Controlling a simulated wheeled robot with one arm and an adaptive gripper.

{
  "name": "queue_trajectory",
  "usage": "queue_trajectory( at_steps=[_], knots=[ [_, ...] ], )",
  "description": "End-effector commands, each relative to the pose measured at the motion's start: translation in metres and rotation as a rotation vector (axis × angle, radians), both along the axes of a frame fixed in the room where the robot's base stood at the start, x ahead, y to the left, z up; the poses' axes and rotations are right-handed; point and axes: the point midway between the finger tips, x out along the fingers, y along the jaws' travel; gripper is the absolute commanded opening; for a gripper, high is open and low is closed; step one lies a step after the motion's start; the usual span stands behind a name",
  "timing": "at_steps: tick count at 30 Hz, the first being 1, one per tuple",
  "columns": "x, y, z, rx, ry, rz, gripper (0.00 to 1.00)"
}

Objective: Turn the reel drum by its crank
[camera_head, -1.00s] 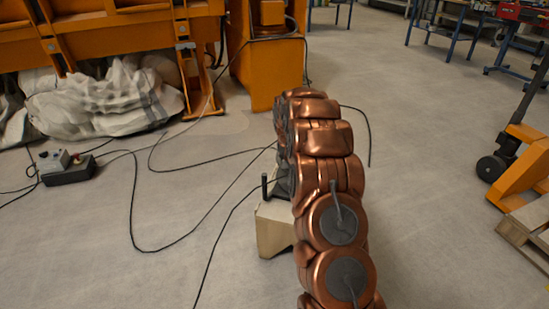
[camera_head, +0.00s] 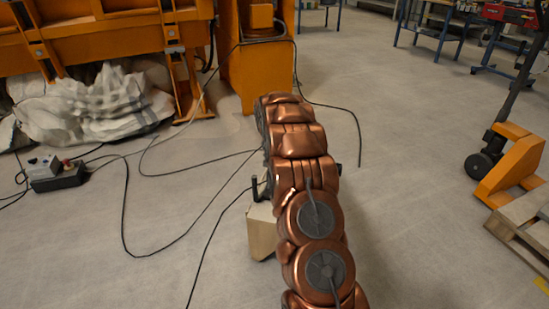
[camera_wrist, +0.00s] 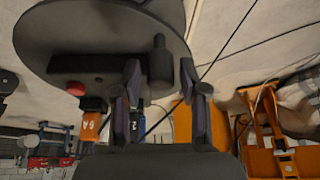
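The reel drum's dark round face (camera_wrist: 95,35) fills the upper left of the wrist view. Its crank grip (camera_wrist: 160,62), a short dark peg, stands near the drum's rim. My gripper (camera_wrist: 160,82) is open, with one finger on each side of the crank grip in this view. A gap shows on both sides, and I cannot tell how deep the grip sits between the fingers. In the head view a dark upright peg (camera_head: 254,188) shows above a beige block (camera_head: 261,232), left of my copper arm. My arm hides most of the reel and my gripper there.
Black cables cross the floor at left, by a power box (camera_head: 57,178). An orange machine (camera_head: 258,60) stands behind, with white sacks (camera_head: 90,108) under its left part. An orange pallet truck (camera_head: 515,165) and wooden pallet (camera_head: 525,225) are at right.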

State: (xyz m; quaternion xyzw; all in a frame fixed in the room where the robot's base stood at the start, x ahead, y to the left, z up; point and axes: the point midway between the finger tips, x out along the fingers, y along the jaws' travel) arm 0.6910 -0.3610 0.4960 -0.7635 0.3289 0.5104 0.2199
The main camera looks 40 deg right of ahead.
Motion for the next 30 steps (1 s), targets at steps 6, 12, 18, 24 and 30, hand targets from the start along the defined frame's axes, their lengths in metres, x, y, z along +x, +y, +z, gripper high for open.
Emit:
queue_trajectory(
  at_steps=[6,12,18,24,30],
  knots=[
    [0.000,0.000,0.000,0.000,0.000,0.001,0.53],
    [0.000,0.000,0.001,-0.001,0.000,0.001,0.53],
    [-0.002,0.003,0.010,-0.001,-0.002,0.001,0.53],
    [-0.008,0.010,0.034,-0.003,-0.004,0.002,0.53],
    [-0.018,0.019,0.063,0.000,0.000,0.001,0.53]
  ],
)
